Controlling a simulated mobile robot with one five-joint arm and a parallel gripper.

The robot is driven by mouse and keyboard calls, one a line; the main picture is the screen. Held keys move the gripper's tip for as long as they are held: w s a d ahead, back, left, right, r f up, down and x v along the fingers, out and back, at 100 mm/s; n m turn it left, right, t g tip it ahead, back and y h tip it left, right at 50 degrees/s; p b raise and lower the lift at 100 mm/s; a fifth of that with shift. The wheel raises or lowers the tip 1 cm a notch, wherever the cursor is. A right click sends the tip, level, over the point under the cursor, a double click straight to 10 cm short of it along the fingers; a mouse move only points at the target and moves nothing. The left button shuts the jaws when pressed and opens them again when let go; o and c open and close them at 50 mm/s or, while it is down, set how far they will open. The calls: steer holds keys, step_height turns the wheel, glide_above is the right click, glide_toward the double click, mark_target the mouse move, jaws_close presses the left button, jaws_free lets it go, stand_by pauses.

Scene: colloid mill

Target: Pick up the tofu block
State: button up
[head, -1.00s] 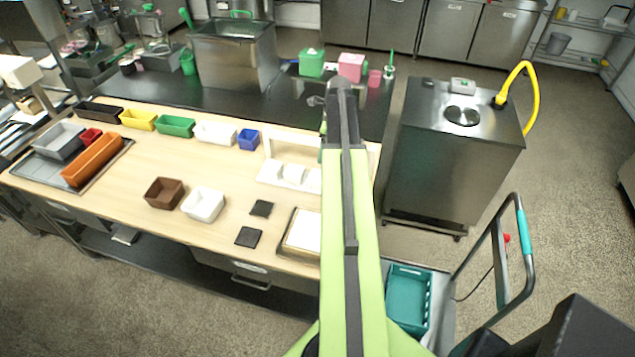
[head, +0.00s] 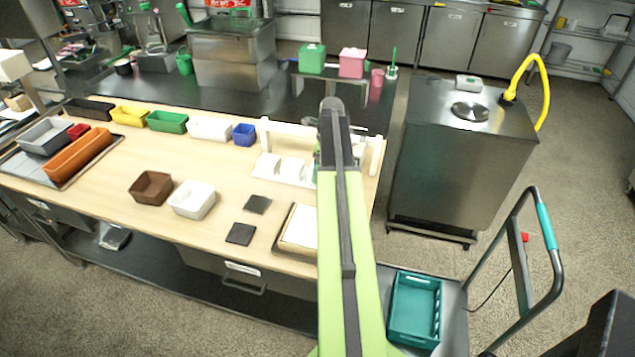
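I cannot single out the tofu block with certainty. A flat white slab (head: 302,226) lies in a dark-edged tray at the front right of the wooden counter, partly hidden by my arm. Several small white pieces stand on a white rack (head: 268,174) farther back, also partly covered by my arm. Any of these may be the tofu. My green arm reaches forward over the counter's right end, and my gripper is hidden behind it. I cannot see its fingers or whether it touches anything.
Brown (head: 151,187) and white (head: 192,199) bins and two dark squares (head: 240,234) are on the counter (head: 110,175). Coloured bins line its back left. A steel machine (head: 458,165) stands right; a cart with a teal crate (head: 414,309) is at front right.

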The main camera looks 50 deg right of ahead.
step_height(320, 180, down, 2)
steer(key=shift+w+f+b, duration=0.15)
steer(key=shift+f+b, duration=0.1)
steer(key=shift+b, duration=0.3)
steer(key=shift+r, duration=0.2)
steer(key=c, duration=1.1)
steer(key=shift+o, duration=0.2)
step_height(320, 180, up, 10)
steer(key=p, duration=1)
steer(key=shift+r+p, duration=0.1)
steer(key=shift+p, duration=0.25)
